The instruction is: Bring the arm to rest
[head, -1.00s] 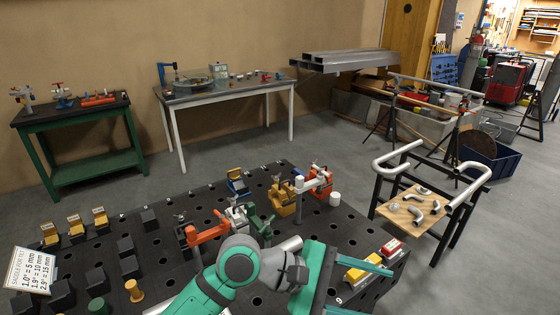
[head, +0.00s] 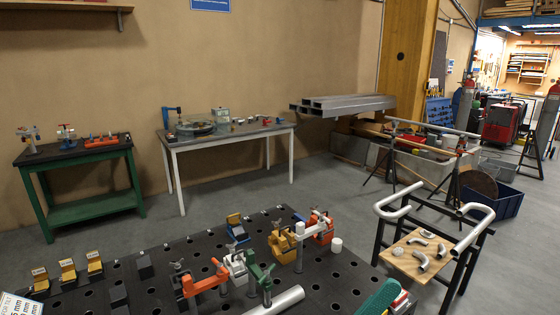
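My gripper is not in view in the head view. Only a green rounded part, which looks like a piece of my own arm, shows at the bottom edge, right of centre, in front of the black table (head: 345,281). On that perforated table stand an orange clamp (head: 205,283), a grey-white clamp (head: 236,266), a green clamp (head: 259,274) and yellow-orange clamps (head: 283,245). A silver tube (head: 280,302) lies near the front edge. Whether my gripper is open or holds anything is hidden.
A black stand (head: 462,262) with bent pipes and a wooden board (head: 405,258) is to the right. A green bench (head: 92,206) and a white-legged table (head: 215,146) stand by the wall. The grey floor (head: 330,195) between them is clear.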

